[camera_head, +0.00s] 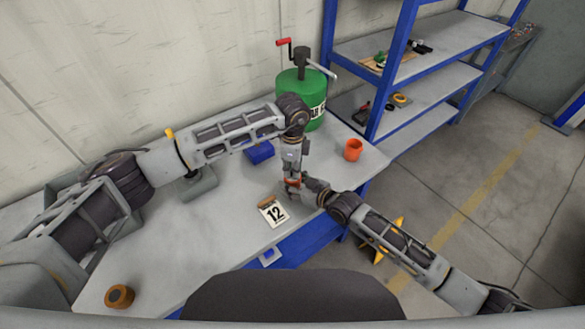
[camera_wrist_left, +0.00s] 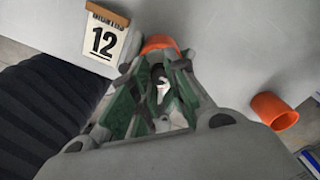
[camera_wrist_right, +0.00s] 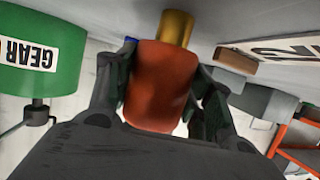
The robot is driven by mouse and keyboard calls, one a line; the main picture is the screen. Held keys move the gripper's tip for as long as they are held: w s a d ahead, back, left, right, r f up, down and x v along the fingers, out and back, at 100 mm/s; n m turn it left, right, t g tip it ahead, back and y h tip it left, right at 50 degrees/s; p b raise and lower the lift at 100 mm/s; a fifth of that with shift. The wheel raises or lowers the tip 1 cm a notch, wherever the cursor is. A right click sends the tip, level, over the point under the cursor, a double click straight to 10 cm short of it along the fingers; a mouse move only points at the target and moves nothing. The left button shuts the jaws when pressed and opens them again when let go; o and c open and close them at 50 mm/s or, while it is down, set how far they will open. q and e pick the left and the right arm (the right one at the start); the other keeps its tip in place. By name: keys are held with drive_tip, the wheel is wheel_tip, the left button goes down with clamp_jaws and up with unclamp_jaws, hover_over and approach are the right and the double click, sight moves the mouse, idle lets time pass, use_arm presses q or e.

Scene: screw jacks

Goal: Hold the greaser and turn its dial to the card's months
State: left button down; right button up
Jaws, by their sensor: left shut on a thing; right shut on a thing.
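The orange greaser (camera_head: 292,182) is upright just above or on the bench; I cannot tell which. In the right wrist view its orange body (camera_wrist_right: 160,85) and brass end (camera_wrist_right: 175,27) show between the fingers. My right gripper (camera_head: 307,190) is shut on the body from the side. My left gripper (camera_head: 292,174) comes down from above and is shut on the greaser's top. In the left wrist view the fingers mostly hide the dial; a whitish bit (camera_wrist_left: 162,90) shows between them, with orange behind. The card (camera_head: 272,212) reads 12 and leans in a brown block.
An orange cup (camera_head: 352,150) stands right of the grippers. A blue box (camera_head: 259,152) and a green drum (camera_head: 298,97) with a crank are behind. A brown ring (camera_head: 119,296) lies at front left. A blue shelf unit (camera_head: 400,70) stands at right. The front middle bench is clear.

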use_arm(q)
drive_tip(key=shift+n, duration=0.3)
drive_tip(key=c, duration=1.3)
unclamp_jaws()
drive_tip(key=shift+c, duration=0.2)
wheel_tip(320, 180, up, 12)
use_arm(e)
drive_tip(key=o, duration=1.2)
drive_tip(key=shift+o, duration=0.2)
